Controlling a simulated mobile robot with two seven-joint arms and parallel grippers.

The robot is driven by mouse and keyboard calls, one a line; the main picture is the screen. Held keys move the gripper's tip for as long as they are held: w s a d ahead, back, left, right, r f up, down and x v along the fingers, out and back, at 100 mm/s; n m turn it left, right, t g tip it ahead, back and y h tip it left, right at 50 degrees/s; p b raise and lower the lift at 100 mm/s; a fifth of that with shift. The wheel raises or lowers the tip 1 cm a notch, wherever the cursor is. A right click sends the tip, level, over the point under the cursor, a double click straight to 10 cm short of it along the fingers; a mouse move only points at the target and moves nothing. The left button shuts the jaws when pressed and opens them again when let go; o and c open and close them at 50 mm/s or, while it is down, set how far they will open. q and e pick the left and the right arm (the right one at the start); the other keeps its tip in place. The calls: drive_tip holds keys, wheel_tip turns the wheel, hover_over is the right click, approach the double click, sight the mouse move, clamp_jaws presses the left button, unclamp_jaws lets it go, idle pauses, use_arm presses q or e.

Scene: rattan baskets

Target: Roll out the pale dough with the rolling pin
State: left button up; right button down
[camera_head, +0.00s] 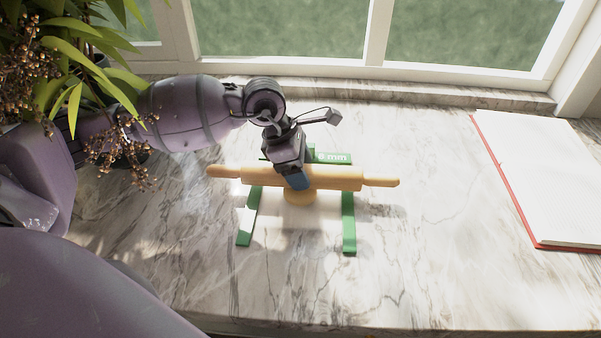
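The wooden rolling pin (338,178) lies crosswise in the middle of the counter view, its handles pointing left and right. The pale dough (299,198) is a small round lump that shows just in front of the pin; its far part is hidden under the pin. A green guide frame (349,223) with two side strips flanks the dough, and the pin spans both strips. My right gripper is not in view.
The marble counter (420,270) is clear in front and to the right of the pin. A white book with red edges (545,180) lies at the right. A leafy plant (85,60) stands at the back left, near my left arm. A window is behind.

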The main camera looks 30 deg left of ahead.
use_arm(q)
drive_tip(key=shift+w+a+f, duration=0.2)
drive_tip(key=shift+w+a, duration=0.05)
drive_tip(key=shift+w, duration=0.25)
drive_tip(key=shift+s+d+r, duration=0.1)
drive_tip(key=shift+s+r, duration=0.05)
drive_tip(key=shift+s, duration=0.05)
drive_tip(key=shift+s+d+r+p, duration=0.1)
drive_tip(key=shift+s+d+p, duration=0.2)
drive_tip(key=shift+s, duration=0.3)
drive_tip(key=shift+s+d+p, duration=0.2)
drive_tip(key=shift+s+d, duration=0.05)
drive_tip(key=shift+s, duration=0.35)
drive_tip(key=shift+s+d, duration=0.35)
drive_tip(key=shift+s, duration=0.4)
drive_tip(key=shift+w+f, duration=0.1)
drive_tip(key=shift+f, duration=0.1)
